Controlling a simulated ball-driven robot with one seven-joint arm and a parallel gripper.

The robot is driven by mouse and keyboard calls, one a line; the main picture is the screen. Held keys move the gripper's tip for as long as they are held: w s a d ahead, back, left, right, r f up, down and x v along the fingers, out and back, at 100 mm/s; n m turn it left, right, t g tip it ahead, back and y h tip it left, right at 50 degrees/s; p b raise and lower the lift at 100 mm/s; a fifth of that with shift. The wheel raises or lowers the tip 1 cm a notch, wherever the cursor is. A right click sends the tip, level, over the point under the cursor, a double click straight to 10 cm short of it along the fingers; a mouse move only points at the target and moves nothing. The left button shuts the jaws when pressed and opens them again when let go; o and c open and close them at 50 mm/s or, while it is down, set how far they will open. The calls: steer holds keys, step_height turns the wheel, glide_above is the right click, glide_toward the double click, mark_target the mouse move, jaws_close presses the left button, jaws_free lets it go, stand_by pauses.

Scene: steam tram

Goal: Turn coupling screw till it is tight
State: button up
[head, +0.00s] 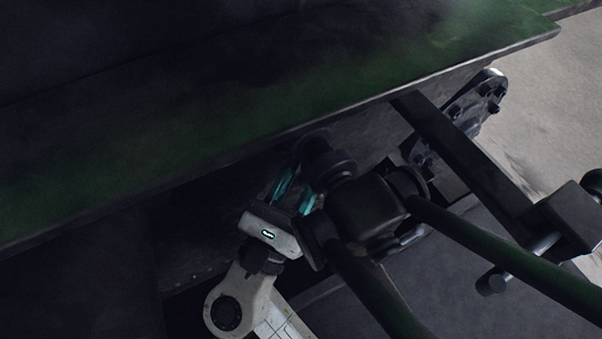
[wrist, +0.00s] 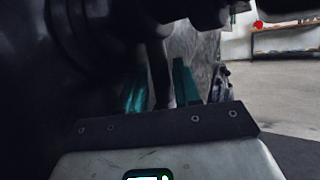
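My gripper (head: 296,191) has two teal fingers and reaches up from below into the dark coupling gear under the green beam. In the wrist view my gripper (wrist: 160,85) shows its fingers a little apart, with a narrow dark bar (wrist: 160,72) between them. Whether the fingers press on that bar cannot be told. The coupling gear shows as a dark block (head: 365,208) to the right of the fingers, with rods running from it. A dark round part (head: 322,160) is just above the fingertips. Which piece is the coupling screw is unclear in the dim light.
The green beam (head: 300,90) overhangs closely above my gripper. Two long dark rods, one on the right (head: 500,248) and one lower (head: 375,290), run past it. A bolted bracket (head: 478,103) is at the upper right. Pale floor (wrist: 275,85) lies open at the right.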

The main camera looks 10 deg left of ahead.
jaws_close()
